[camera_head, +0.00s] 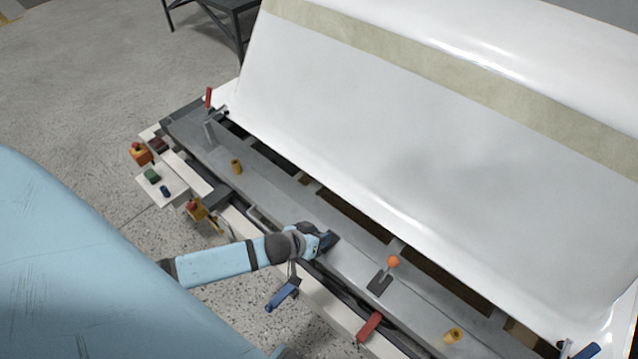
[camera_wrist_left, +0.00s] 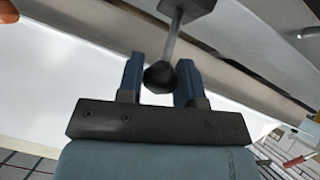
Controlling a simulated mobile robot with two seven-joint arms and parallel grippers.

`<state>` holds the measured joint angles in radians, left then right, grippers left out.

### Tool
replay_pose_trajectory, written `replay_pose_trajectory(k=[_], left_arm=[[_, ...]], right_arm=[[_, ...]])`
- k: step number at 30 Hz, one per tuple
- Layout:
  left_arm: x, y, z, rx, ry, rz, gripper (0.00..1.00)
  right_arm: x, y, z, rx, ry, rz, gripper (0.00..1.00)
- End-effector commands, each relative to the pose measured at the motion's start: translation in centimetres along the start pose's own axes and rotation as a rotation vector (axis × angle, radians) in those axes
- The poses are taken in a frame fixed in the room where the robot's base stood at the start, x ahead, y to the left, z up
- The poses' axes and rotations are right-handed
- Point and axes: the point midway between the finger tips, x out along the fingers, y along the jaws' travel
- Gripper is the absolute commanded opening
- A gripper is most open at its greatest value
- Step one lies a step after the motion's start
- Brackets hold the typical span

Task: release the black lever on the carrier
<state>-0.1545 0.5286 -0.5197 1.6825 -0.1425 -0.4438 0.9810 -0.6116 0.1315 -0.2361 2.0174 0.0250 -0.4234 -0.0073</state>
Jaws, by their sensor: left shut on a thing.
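My left gripper (camera_head: 326,242) is low over the grey carrier rail (camera_head: 345,262), in front of the white shell. In the left wrist view, its two dark blue fingers (camera_wrist_left: 160,68) are on either side of the black ball knob of the black lever (camera_wrist_left: 160,80), shut on it. A thin metal rod runs from the knob to a dark block (camera_wrist_left: 188,8) at the top of that view. In the head view the gripper hides the knob. My right gripper is not in view.
The white shell (camera_head: 400,130) fills the right side. An orange-knobbed lever (camera_head: 392,263) stands right of my gripper. A blue handle (camera_head: 282,295) and a red handle (camera_head: 370,326) stick out at the front edge. A button box (camera_head: 160,186) is at the left. Speckled floor is open at the upper left.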

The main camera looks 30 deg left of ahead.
Motion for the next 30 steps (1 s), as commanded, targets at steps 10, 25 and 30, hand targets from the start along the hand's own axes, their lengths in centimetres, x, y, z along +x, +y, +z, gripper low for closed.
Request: replay_pose_trajectory(k=[10,25,30], left_arm=[[0.0,-0.1,0.0,0.002,0.005,0.0,0.0],[-0.4,0.0,0.1,0.001,0.003,0.001,0.58],[-2.7,0.0,0.1,0.001,0.002,0.002,0.58]], right_arm=[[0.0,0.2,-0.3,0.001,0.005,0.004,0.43],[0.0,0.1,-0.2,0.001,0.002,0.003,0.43],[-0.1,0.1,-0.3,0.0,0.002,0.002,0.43]])
